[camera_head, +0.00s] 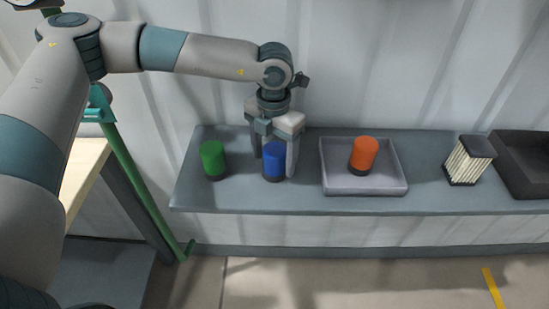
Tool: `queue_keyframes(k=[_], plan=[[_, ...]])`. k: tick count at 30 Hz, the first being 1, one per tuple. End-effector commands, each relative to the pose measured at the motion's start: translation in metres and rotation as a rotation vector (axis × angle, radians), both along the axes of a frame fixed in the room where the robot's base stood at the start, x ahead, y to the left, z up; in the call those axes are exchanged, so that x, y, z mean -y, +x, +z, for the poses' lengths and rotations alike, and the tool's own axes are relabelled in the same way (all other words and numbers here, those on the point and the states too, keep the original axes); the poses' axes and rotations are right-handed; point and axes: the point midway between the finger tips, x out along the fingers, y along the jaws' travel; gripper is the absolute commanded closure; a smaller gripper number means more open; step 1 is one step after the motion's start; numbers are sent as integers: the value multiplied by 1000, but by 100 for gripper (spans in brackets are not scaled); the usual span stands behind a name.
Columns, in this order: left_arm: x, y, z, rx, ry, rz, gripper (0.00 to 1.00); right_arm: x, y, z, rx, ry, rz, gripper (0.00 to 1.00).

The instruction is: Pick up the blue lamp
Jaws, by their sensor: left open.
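The blue lamp (274,160) is a blue cylinder on a dark base, standing upright on the grey shelf (300,201). My left gripper (274,165) points down over it, with its fingers on either side of the lamp. The gripper is open; I cannot tell whether a finger touches the lamp. The gripper's body hides the space just above the lamp. My right gripper is not in view.
A green lamp (213,158) stands left of the blue one. An orange lamp (363,154) sits in a grey tray (365,190) to the right. Further right are a ribbed block (468,160) and a black bin (520,160). A corrugated wall closes the back.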

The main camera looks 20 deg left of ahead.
Motion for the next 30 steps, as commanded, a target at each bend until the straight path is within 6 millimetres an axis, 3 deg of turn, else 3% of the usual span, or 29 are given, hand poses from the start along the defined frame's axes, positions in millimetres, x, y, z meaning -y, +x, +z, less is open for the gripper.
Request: queue_keyframes(k=[12, 13, 18, 19, 30], plan=[[0, 0, 0, 1, 0, 0, 32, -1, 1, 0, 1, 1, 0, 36], [0, 0, 0, 1, 0, 0, 34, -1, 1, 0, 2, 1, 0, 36], [0, 0, 0, 1, 0, 0, 75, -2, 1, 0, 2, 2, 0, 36], [0, 0, 0, 1, 0, 0, 79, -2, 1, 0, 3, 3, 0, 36], [0, 0, 3, 2, -1, 0, 79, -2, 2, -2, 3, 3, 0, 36]])
